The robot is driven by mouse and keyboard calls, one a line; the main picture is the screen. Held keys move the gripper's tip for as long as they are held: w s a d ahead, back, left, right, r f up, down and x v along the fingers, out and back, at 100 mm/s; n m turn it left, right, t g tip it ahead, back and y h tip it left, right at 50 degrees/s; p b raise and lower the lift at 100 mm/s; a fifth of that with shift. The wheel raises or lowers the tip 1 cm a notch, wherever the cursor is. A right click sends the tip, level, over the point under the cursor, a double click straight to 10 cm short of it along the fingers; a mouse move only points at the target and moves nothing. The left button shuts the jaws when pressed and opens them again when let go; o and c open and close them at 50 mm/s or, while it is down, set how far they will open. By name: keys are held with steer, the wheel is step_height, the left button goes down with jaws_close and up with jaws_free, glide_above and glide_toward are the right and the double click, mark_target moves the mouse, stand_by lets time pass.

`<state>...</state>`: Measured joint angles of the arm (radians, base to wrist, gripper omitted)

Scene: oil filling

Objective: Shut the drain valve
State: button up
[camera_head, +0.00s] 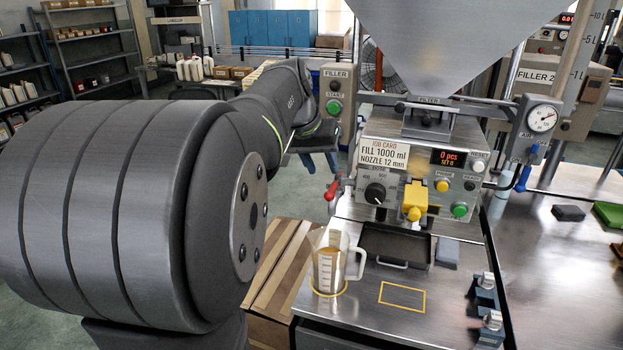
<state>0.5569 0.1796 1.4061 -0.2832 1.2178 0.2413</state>
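The valve with a red lever (333,188) is on the left side of the filling machine (385,230). The lever stands up at a slant, and I cannot tell from this view whether the valve is open or shut.
The steel top has an empty yellow rectangle (402,297). A yellow nozzle (415,200) and a dark tray with a handle (394,246) are on the machine front. A FILLER start post (335,105) stands behind the wrist. Cardboard boxes (275,260) stand left of the jug.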

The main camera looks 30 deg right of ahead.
mark_target(331, 188)
steer(key=x, duration=0.7)
jaws_close()
